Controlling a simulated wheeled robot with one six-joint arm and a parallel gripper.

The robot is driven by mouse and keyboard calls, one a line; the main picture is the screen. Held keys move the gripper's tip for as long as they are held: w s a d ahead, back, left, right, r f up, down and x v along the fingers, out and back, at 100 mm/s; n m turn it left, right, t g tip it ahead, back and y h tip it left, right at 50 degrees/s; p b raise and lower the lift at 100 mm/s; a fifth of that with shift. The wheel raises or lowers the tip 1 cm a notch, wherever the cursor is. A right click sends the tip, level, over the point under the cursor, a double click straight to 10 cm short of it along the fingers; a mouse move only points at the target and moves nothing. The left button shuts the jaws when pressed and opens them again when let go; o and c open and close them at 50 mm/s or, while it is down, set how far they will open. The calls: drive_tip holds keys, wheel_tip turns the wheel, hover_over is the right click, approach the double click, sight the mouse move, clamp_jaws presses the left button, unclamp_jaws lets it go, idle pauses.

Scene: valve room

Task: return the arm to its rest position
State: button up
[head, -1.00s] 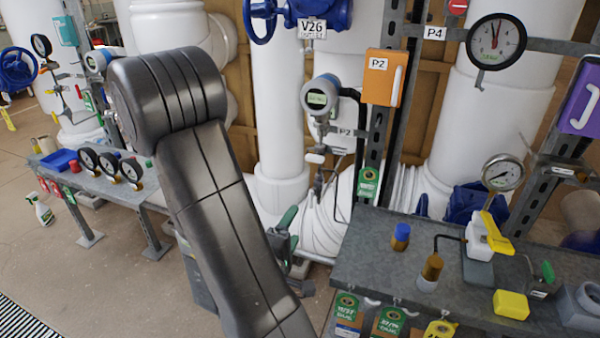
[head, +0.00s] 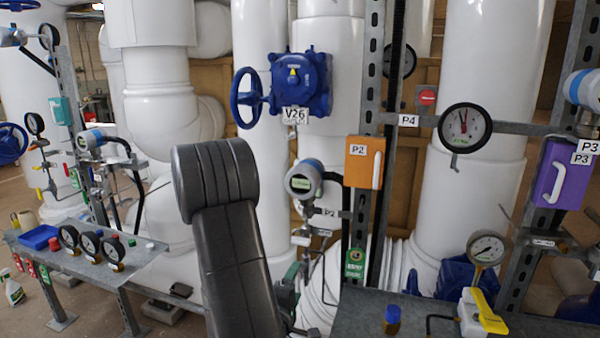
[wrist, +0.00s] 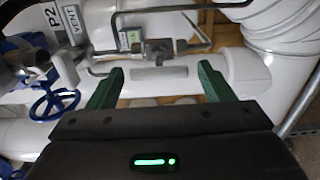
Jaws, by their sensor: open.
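My arm stands folded in the middle of the head view, its dark grey upper links in front of the white pipes. My gripper (wrist: 160,88) shows in the wrist view with two green fingers spread apart and nothing between them. Beyond the fingers are a white pipe and thin grey tubing. In the head view a small green part (head: 290,278) shows low behind the arm, mostly hidden by it.
A grey bench (head: 360,320) with a gauge (head: 487,248) stands at the lower right. Another bench (head: 85,262) with several gauges stands at the left. A blue valve V26 (head: 300,85), an orange box (head: 363,163) and a purple box (head: 557,172) are behind.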

drive_tip(key=shift+x, duration=1.5)
drive_tip(key=shift+s, duration=0.1)
drive_tip(key=b+v, duration=0.2)
drive_tip(key=v, duration=1.2)
drive_tip(key=p+x, duration=0.2)
drive_tip(key=x, duration=1.2)
drive_tip(key=shift+d, duration=0.1)
drive_tip(key=shift+f+m, duration=0.1)
drive_tip(key=shift+m, duration=0.3)
drive_tip(key=shift+m+b, duration=0.4)
drive_tip(key=shift+m, duration=0.5)
drive_tip(key=m+b, duration=0.1)
drive_tip(key=m, duration=0.3)
drive_tip(key=shift+m, duration=0.3)
drive_tip(key=m, duration=0.4)
drive_tip(key=m+b, duration=0.1)
drive_tip(key=m, duration=0.1)
drive_tip(key=shift+d+r+m, duration=0.1)
drive_tip(key=shift+r+m, duration=0.25)
drive_tip(key=shift+m, duration=0.05)
